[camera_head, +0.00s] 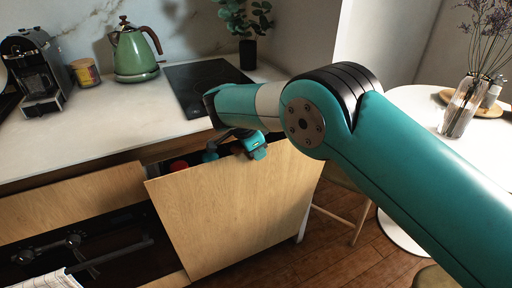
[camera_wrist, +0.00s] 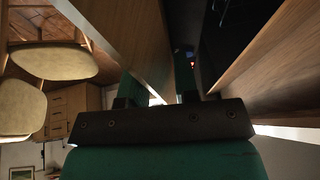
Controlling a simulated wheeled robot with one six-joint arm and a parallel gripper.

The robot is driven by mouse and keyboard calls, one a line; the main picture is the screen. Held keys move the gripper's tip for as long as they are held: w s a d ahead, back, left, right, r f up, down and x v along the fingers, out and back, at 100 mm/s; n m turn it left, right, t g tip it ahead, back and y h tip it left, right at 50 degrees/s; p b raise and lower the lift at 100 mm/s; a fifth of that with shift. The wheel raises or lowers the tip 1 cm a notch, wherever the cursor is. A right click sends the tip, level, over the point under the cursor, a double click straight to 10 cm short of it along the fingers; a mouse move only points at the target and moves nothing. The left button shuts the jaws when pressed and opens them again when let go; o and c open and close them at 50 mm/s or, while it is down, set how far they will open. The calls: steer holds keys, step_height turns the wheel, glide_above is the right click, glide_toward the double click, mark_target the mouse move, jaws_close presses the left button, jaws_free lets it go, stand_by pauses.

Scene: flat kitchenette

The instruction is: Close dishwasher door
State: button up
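The dishwasher door (camera_head: 225,210) is a light wood panel, tilted partly open, with its top edge away from the counter. Dark space and a bit of red show behind that edge. My gripper (camera_head: 246,147) is at the top edge, around its middle. In the wrist view my gripper (camera_wrist: 158,98) has its two fingers apart, with the door panel (camera_wrist: 120,35) running in between them. I see no firm hold on the panel. The lower part of the door's inner side is hidden.
The white counter (camera_head: 110,125) above holds a coffee machine (camera_head: 38,75), a green kettle (camera_head: 133,52) and a black hob (camera_head: 200,80). An open drawer or compartment (camera_head: 80,245) is at left. A round white table (camera_head: 425,110) and stools stand at right.

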steer(key=shift+o, duration=1)
steer(key=shift+f, duration=0.1)
steer(key=shift+a+r, duration=0.1)
steer(key=shift+r, duration=0.1)
steer(key=shift+a+r, duration=0.1)
steer(key=shift+r, duration=0.1)
steer(key=p+v, duration=0.7)
steer(key=v, duration=0.9)
steer(key=shift+s+r, duration=0.3)
steer(key=shift+r, duration=0.05)
steer(key=shift+c, duration=0.2)
